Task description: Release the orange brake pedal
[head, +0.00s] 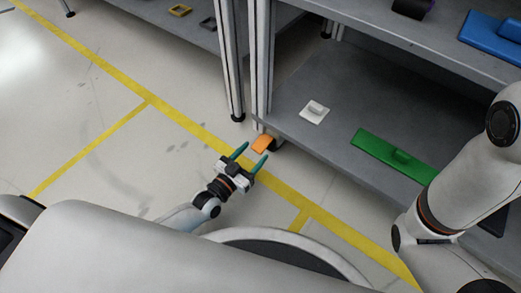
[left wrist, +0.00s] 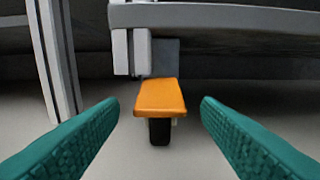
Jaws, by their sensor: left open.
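The orange brake pedal (head: 264,143) sticks out low at the foot of the shelf rack's front post, close to the floor. In the left wrist view the pedal (left wrist: 161,98) is a flat orange plate above a dark wheel. My left gripper (head: 254,153) is open with teal fingers, just in front of the pedal. In the left wrist view its fingers (left wrist: 158,115) stand wide to either side of the pedal, apart from it. My right arm shows at the right of the head view, but its gripper is out of view.
The rack's lower shelf (head: 310,150) overhangs behind the pedal and holds a white part (head: 314,111) and a green part (head: 392,154). Metal posts (head: 231,70) of a neighbouring rack stand to the left. Floor with yellow lines (head: 100,67) is clear at left.

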